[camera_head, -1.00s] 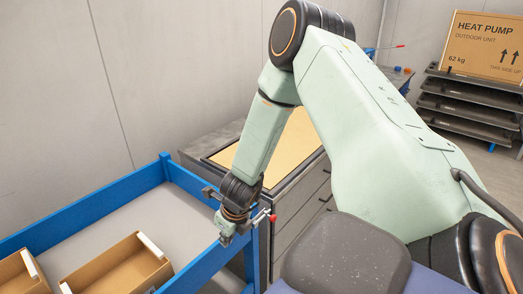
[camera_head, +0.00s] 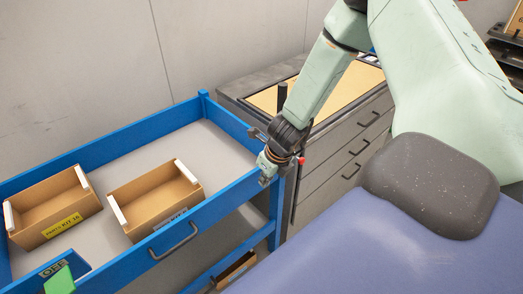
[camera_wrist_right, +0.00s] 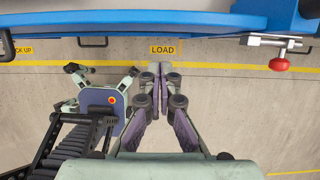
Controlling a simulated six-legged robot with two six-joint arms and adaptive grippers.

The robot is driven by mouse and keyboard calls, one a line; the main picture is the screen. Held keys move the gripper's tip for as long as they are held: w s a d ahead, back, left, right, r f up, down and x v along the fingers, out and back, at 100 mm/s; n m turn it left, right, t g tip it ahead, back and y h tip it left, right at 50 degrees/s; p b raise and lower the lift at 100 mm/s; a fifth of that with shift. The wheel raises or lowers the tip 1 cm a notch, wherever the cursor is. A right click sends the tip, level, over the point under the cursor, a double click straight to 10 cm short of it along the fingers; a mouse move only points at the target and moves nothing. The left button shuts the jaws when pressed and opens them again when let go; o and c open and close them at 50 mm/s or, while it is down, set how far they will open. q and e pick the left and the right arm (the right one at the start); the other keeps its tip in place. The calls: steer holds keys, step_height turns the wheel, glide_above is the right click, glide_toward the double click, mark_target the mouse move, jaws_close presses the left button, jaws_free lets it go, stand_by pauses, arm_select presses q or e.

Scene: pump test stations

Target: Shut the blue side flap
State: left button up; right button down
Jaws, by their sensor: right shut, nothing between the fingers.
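The blue side flap (camera_head: 185,238) is the cart's near long side, with a dark handle (camera_head: 174,241) on its outer face. It looks upright, roughly in line with the rim. In the right wrist view, a blue edge (camera_wrist_right: 150,24) crosses the top of the picture. My right gripper (camera_head: 266,179) is at the flap's right end, by the cart corner, and hides part of it. Its fingers (camera_wrist_right: 160,68) are shut and empty, apart from the blue edge in the picture. A metal latch with a red knob (camera_wrist_right: 279,64) is to their right. My left gripper is not in view.
Two cardboard boxes (camera_head: 155,196) (camera_head: 55,208) stand on the cart's grey deck. A green object (camera_head: 60,281) is at the lower left. A grey drawer cabinet (camera_head: 345,150) stands close behind the right arm. Another cardboard box (camera_head: 235,270) is on the lower level.

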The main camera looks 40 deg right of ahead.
steer(key=w+r+p, duration=0.3)
steer(key=r+p, duration=0.5)
steer(key=r, duration=0.1)
steer(key=shift+w, duration=0.2)
steer(key=shift+s+a+r, duration=0.1)
steer(key=shift+s+r, duration=0.05)
steer(key=shift+r, duration=0.05)
